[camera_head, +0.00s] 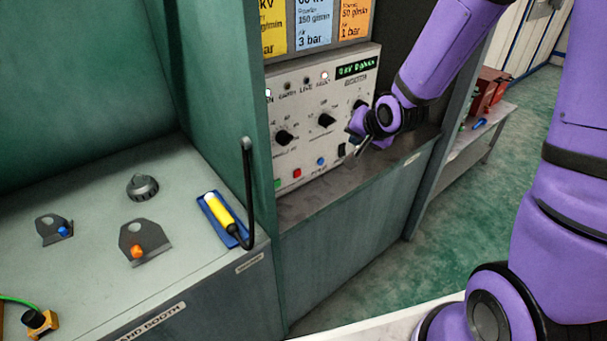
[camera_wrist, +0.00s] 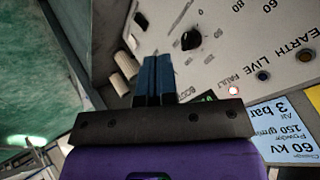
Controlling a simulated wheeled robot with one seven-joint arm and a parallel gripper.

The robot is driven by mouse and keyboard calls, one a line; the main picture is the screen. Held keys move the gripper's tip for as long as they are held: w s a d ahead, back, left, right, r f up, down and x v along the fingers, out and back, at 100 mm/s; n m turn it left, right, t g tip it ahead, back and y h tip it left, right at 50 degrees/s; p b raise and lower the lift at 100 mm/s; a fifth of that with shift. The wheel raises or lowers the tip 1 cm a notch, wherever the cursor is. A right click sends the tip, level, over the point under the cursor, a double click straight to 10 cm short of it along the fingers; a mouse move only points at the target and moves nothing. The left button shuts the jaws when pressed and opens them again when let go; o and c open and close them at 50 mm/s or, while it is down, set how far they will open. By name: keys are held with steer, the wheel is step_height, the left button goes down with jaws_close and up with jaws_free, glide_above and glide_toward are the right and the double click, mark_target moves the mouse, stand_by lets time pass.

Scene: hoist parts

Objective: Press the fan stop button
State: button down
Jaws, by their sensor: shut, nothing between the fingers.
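The booth control panel (camera_head: 310,120) is a pale upright face with black knobs, small lamps and a green display. Along its lower edge are a red button (camera_head: 297,173), a green button (camera_head: 277,183) at the left corner and a blue button (camera_head: 320,161); their labels are too small to read, so I cannot tell which is fan stop. My gripper (camera_head: 358,149) is at the right part of the panel, right of the red button, with its fingers together. In the wrist view the blue fingers (camera_wrist: 150,64) are closed and empty before the panel face (camera_wrist: 205,60). Contact cannot be judged.
A dark ledge (camera_head: 370,175) runs below the panel. A green post (camera_head: 225,80) and a bent black bar (camera_head: 249,195) stand left of it. The bench at left holds a yellow-handled tool (camera_head: 221,212), brackets and a knob. Powder setting cards (camera_head: 312,22) are above.

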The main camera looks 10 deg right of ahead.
steer(key=a+f+m+t+y, duration=0.1)
steer(key=a+f+m, duration=0.1)
steer(key=f, duration=0.5)
steer(key=w+a+f+m+t+y, duration=0.1)
steer(key=f+m, duration=0.3)
steer(key=f, duration=0.4)
steer(key=shift+w+a+f+y, duration=0.15)
steer(key=shift+a+f+y, duration=0.05)
steer(key=shift+a+y, duration=0.65)
glide_toward(299, 173)
steer(key=f, duration=0.2)
steer(key=w+a+f, duration=0.1)
steer(key=shift+w+f, duration=0.1)
steer(key=shift+f, duration=0.25)
steer(key=w, duration=0.1)
steer(key=w+a, duration=0.1)
steer(key=w, duration=0.1)
steer(key=shift+a, duration=0.2)
steer(key=shift+w+a, duration=0.2)
steer(key=shift+w, duration=0.3)
steer(key=shift+w, duration=0.1)
